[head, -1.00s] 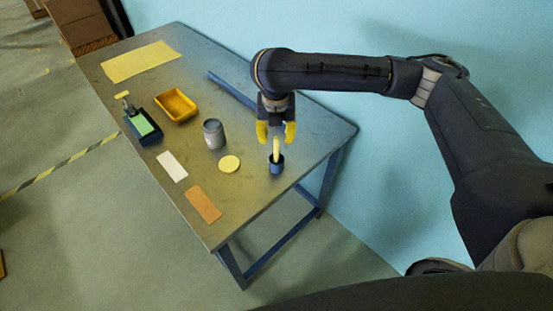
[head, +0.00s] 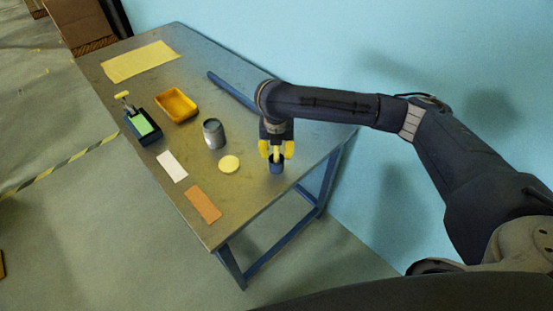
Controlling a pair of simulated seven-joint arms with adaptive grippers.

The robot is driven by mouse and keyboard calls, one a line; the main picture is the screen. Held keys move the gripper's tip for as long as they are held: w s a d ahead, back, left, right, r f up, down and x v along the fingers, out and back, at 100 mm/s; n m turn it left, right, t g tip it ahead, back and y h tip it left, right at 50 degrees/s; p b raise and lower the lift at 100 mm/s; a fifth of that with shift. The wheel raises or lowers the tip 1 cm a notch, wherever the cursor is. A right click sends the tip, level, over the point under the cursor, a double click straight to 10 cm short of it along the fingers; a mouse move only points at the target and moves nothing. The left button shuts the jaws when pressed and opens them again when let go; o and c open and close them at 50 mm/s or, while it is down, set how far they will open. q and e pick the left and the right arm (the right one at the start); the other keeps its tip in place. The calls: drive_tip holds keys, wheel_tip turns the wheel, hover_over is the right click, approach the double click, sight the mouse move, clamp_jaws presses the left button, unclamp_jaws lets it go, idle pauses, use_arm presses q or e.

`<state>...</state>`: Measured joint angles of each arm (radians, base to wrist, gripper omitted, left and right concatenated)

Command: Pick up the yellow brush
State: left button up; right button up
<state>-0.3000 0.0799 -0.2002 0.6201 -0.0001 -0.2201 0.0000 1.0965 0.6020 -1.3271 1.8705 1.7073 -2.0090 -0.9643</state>
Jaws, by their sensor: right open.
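The yellow brush (head: 276,153) stands upright in a small dark blue cup (head: 276,167) near the right edge of the metal table (head: 240,207). Only a short part of the brush shows between my fingers; its lower end is hidden in the cup. My right gripper (head: 276,154) points down right over the cup, with one yellow fingertip on each side of the brush. It is open, and I cannot tell whether a finger touches the brush. My left gripper is not in view.
Left of the cup are a round yellow disc (head: 229,164), a grey can (head: 214,133), an orange tray (head: 177,105), and a dark blue tray (head: 154,137) with a green sheet. White (head: 172,166) and orange (head: 203,204) rectangles lie near the front edge. A blue bar (head: 232,91) lies behind.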

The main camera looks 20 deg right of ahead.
drive_tip(key=shift+f, duration=0.55)
drive_tip(key=shift+w, duration=0.1)
drive_tip(key=shift+c, duration=0.4)
clamp_jaws()
